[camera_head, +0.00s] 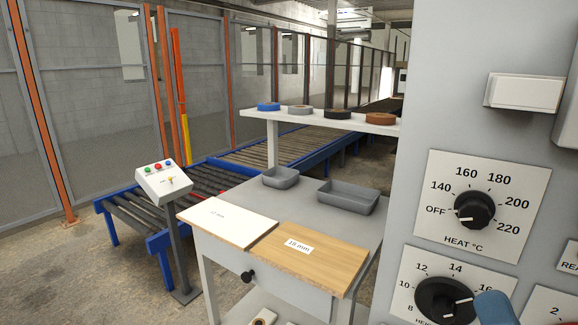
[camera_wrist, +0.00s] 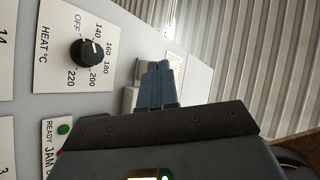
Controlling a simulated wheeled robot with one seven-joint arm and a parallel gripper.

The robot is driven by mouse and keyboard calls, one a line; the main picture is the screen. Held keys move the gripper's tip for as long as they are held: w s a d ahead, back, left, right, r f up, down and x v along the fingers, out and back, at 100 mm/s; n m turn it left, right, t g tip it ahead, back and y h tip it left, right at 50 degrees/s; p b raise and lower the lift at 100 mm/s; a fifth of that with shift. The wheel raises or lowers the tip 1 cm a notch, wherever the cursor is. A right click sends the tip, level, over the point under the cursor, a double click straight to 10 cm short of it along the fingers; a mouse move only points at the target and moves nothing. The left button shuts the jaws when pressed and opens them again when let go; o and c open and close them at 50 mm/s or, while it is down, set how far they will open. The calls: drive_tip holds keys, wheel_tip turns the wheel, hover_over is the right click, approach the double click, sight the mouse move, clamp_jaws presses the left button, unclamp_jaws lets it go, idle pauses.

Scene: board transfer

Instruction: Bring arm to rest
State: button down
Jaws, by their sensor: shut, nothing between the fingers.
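My gripper (camera_wrist: 158,82) is shut and empty in the wrist view, its two blue-grey fingers side by side in front of the grey machine panel. In the head view only a blue-grey part of it (camera_head: 496,308) shows at the bottom right, in front of the panel beside the lower black knob (camera_head: 445,300). I cannot tell whether it touches the panel. The heat knob (camera_head: 474,209) sits above, its white mark toward OFF; it also shows in the wrist view (camera_wrist: 87,52). Most of my arm is out of the head view.
The grey panel (camera_head: 420,130) fills the right side, with a white block (camera_head: 524,93) sticking out. A workbench (camera_head: 320,215) holds a white board (camera_head: 228,221), a wooden board (camera_head: 308,257) and grey trays (camera_head: 347,197). A roller conveyor (camera_head: 135,210) and control post (camera_head: 163,181) stand left.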

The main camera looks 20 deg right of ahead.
drive_tip(key=s+a+f+n+g+y, duration=0.1)
drive_tip(key=s+f+n+g, duration=0.3)
drive_tip(key=s+f, duration=0.4)
drive_tip(key=s+a+f+n+g+y, duration=0.1)
drive_tip(key=s+a+f+n+g, duration=0.2)
drive_tip(key=s+f+g, duration=0.4)
wheel_tip(320, 180, down, 2)
drive_tip(key=shift+s+a+f+n+y, duration=0.1)
drive_tip(key=shift+s+a+n+y, duration=0.4)
drive_tip(key=shift+s, duration=0.7)
drive_tip(key=shift+d, duration=0.2)
